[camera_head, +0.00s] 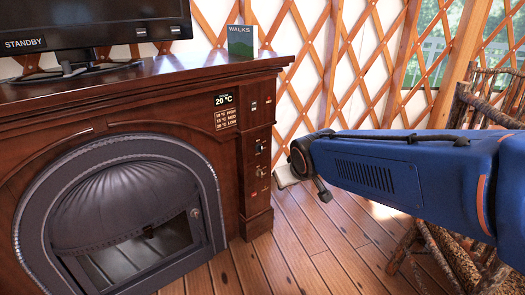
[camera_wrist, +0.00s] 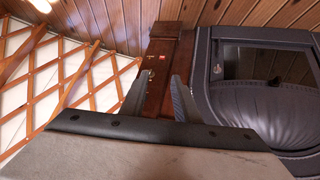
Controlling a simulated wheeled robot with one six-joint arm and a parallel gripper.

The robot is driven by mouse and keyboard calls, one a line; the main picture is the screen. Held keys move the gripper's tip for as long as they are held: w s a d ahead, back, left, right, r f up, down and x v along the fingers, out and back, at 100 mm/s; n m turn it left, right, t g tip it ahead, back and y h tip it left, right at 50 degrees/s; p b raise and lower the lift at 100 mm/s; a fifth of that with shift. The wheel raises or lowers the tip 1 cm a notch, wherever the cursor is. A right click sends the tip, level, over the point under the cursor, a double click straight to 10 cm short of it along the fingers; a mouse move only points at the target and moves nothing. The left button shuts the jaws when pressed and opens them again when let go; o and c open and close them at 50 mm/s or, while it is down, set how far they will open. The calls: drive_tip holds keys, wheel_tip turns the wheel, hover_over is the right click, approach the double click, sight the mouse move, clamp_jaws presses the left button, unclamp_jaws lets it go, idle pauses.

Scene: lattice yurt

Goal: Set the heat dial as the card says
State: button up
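The small display (camera_head: 223,99) on the dark wood fireplace reads 20 °C. Below it a small card (camera_head: 225,118) has several lines, each with a temperature and a word; the top line seems to end in HIGH, but the figures are too small to read surely. The right pillar carries several small controls, including a pale knob (camera_head: 260,147); which is the heat dial I cannot tell. In the wrist view my gripper (camera_wrist: 159,95) is open and empty, its two fingers apart in front of the pillar, with a small metallic control (camera_wrist: 150,74) and a red label (camera_wrist: 162,58) beyond. No contact shows.
The arched dark metal stove door (camera_head: 125,210) is left of the pillar. A television (camera_head: 90,30) showing STANDBY and a green book (camera_head: 241,41) marked WALKS stand on the mantel. A stick chair (camera_head: 485,115) is at right. Wooden floor (camera_head: 300,240) lies clear before the pillar.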

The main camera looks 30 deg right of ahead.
drive_tip(key=w+d+f+n+t, duration=0.1)
drive_tip(key=w+d+f+t, duration=0.1)
drive_tip(key=w+d, duration=0.5)
drive_tip(key=w+d+f+t, duration=0.2)
drive_tip(key=w+d, duration=0.1)
drive_tip(key=w, duration=0.8)
drive_tip(key=n+t+y, duration=0.2)
drive_tip(key=t+y, duration=0.4)
approach(259, 148)
drive_tip(key=x, duration=0.6)
drive_tip(key=shift+w+d+f, duration=0.15)
drive_tip(key=shift+w, duration=0.25)
drive_tip(key=shift+c, duration=0.5)
clamp_jaws()
